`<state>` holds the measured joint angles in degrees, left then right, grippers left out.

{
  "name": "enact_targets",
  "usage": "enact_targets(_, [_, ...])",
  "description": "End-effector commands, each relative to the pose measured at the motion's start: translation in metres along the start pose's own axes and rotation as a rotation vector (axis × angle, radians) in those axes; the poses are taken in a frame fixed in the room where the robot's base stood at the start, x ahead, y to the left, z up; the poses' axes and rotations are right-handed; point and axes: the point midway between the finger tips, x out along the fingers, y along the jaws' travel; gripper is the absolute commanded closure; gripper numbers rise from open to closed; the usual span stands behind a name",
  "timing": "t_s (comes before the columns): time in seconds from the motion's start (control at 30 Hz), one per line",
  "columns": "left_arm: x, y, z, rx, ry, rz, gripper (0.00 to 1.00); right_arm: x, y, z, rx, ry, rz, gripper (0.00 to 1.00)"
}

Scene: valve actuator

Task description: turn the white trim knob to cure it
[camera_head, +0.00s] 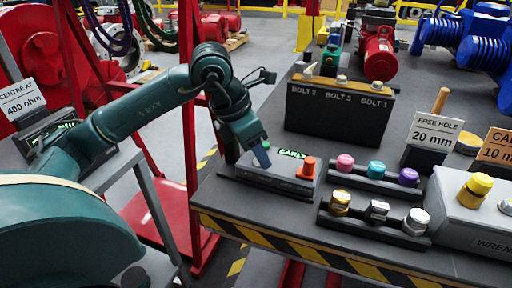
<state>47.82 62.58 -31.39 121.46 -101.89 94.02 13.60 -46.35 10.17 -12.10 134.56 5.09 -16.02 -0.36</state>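My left arm reaches in from the left, and its gripper (262,155) points down at the left part of a low grey box (290,183) on the table. The box has a lit green display (289,153) and an orange-red knob (307,165) on its right. The fingertips are small and dark, so I cannot tell whether they are open or shut, or whether they touch the box. I cannot make out a white trim knob there; the gripper covers part of the box top. My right gripper is not in view.
Racks with pink, teal and purple knobs (376,169) and metallic caps (377,211) stand right of the box. A black bolt block (338,115) stands behind. A grey wrench unit (470,222) is at the right.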

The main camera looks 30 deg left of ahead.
Motion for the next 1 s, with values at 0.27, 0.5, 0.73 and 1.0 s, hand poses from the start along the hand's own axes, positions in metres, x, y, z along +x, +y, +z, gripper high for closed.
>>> enact_targets(0.27, [0.000,0.000,0.000,0.001,0.000,-0.001,0.49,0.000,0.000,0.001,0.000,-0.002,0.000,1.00])
enact_targets(0.5, [-0.028,0.000,0.001,0.002,-0.003,0.003,0.49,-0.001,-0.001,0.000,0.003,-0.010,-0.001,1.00])
enact_targets(0.73, [-0.081,0.000,0.002,0.001,-0.005,0.003,0.49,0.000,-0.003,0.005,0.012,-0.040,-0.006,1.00])
enact_targets(1.0, [-0.124,0.000,0.001,0.001,-0.001,0.001,0.49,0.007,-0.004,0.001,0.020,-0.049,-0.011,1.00])
